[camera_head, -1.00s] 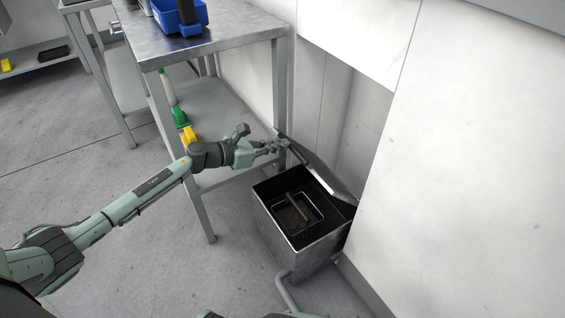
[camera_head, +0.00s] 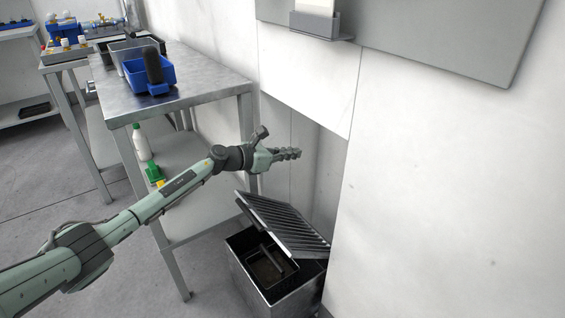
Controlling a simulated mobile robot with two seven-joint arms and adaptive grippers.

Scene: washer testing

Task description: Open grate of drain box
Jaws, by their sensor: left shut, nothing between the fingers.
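The drain box (camera_head: 282,296) is a dark metal box on the floor, low in the picture against the wall. Its slatted grate (camera_head: 285,226) stands raised and tilted, leaning over the back right part of the box. The box's inside shows in front of it, with a dark bar in it. My left gripper (camera_head: 298,153) is shut and empty. It is above the grate and apart from it, in front of the wall recess. My right gripper is not in view.
A metal table (camera_head: 190,92) with a lower shelf stands left of the box. It bears a blue bin (camera_head: 150,76) and a grey bin. A white bottle (camera_head: 140,143) and a green and yellow item are on the shelf. A wall holder (camera_head: 315,24) is above.

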